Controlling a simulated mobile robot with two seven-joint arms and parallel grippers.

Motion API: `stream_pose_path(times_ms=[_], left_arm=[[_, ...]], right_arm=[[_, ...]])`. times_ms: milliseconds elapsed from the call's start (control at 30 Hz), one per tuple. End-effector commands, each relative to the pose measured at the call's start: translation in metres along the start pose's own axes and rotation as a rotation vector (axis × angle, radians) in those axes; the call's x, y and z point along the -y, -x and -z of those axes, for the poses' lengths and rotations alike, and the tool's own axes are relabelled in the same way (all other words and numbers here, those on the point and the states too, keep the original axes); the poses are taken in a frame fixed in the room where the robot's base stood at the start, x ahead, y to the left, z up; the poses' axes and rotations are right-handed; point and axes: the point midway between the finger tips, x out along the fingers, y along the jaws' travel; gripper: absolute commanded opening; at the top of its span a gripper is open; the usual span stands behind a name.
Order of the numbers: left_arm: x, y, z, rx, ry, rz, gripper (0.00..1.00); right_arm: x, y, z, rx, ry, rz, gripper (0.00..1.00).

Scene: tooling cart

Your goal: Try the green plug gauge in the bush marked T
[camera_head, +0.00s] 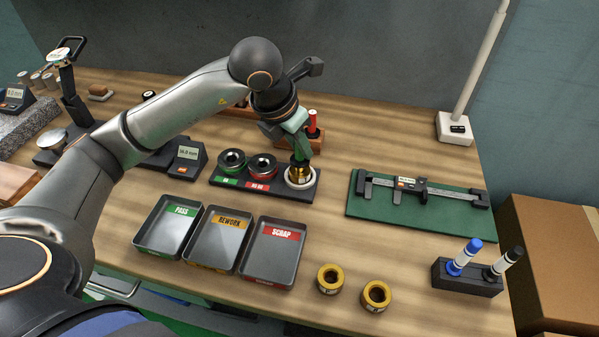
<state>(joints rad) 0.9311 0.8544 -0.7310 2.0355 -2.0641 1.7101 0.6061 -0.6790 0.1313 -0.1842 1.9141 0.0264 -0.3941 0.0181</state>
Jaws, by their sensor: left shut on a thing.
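My left gripper (300,132) comes down from above and is shut on the green plug gauge (304,150), which it holds roughly upright. The lower end of the gauge is at the top of a brass bush (299,172); I cannot tell how far it is inside. That bush sits in the white ring (300,183) at the right end of a black holder (262,188). Two more brass bushes, one on the left (330,278) and one on the right (376,296), stand on the bench front. No letter T is readable on any bush. My right gripper is out of view.
A red-handled gauge (312,122) stands in a wooden rack behind the gripper. Green and red ring gauges sit left on the holder. PASS (170,228), REWORK (217,240) and SCRAP (272,252) trays stand in front. A caliper (420,191) lies on a green mat at right.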

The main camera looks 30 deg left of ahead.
Motion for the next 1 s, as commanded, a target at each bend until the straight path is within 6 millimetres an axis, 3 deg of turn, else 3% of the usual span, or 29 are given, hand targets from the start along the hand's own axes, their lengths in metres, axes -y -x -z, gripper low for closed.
stream_pose_path(times_ms=[1000], left_arm=[[0.001, 0.007, -0.003, -0.003, -0.001, 0.001, 0.0]], right_arm=[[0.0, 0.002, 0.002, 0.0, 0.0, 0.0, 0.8]])
